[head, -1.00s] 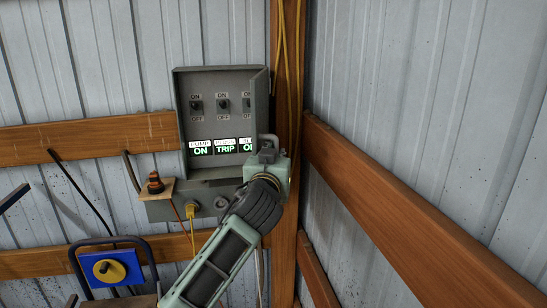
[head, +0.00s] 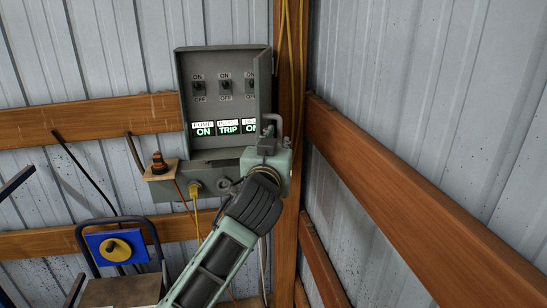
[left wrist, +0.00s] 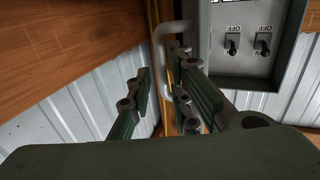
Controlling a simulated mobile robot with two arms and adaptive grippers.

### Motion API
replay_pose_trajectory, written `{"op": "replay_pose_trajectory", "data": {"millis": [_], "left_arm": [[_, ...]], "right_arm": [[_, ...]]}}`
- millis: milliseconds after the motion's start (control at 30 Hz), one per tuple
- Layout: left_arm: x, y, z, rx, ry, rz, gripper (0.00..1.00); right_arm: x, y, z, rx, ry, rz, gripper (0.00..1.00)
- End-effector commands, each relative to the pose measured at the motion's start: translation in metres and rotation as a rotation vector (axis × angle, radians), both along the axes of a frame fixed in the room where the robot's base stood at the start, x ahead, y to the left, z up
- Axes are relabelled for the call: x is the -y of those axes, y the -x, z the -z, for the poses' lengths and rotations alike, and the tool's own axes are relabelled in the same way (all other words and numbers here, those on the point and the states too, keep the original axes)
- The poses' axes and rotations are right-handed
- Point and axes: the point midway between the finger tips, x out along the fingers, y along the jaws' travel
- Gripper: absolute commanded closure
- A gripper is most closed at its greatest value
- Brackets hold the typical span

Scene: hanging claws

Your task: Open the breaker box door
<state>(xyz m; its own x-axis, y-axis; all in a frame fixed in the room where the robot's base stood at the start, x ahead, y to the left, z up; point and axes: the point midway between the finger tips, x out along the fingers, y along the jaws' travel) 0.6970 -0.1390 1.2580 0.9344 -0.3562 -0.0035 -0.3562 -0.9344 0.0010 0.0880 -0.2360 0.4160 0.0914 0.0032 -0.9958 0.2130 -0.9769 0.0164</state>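The grey breaker box (head: 214,144) hangs on the wall with its front open, showing several ON/OFF switches and lit green labels. Its door (head: 263,85) stands swung out at the right, seen nearly edge-on, and covers part of the third switch column. My left gripper (head: 268,140) is at the door's lower part, beside a grey bent handle (head: 274,124). In the left wrist view, the fingers (left wrist: 162,95) stand apart. The handle (left wrist: 167,42) shows there close to the right finger; contact is unclear. My right gripper is not in view.
A lower grey box (head: 208,184) with an orange-knobbed switch (head: 158,163) and a yellow cable sits under the breaker box. A wooden post (head: 288,110) and yellow cables run right beside the door.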

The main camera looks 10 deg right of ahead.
Motion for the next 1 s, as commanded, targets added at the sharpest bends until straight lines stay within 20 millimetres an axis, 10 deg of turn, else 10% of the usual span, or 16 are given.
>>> {"op": "replay_pose_trajectory", "data": {"millis": [400,800,1000], "left_arm": [[-0.021,0.061,0.001,-0.002,0.0,0.001,0.81],[-0.024,0.067,0.001,-0.003,-0.001,0.001,0.81],[-0.034,0.059,0.019,-0.064,0.047,0.017,0.98]], "right_arm": [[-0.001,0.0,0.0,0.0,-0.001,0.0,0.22],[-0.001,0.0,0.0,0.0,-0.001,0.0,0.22],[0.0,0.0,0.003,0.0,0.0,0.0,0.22]]}}
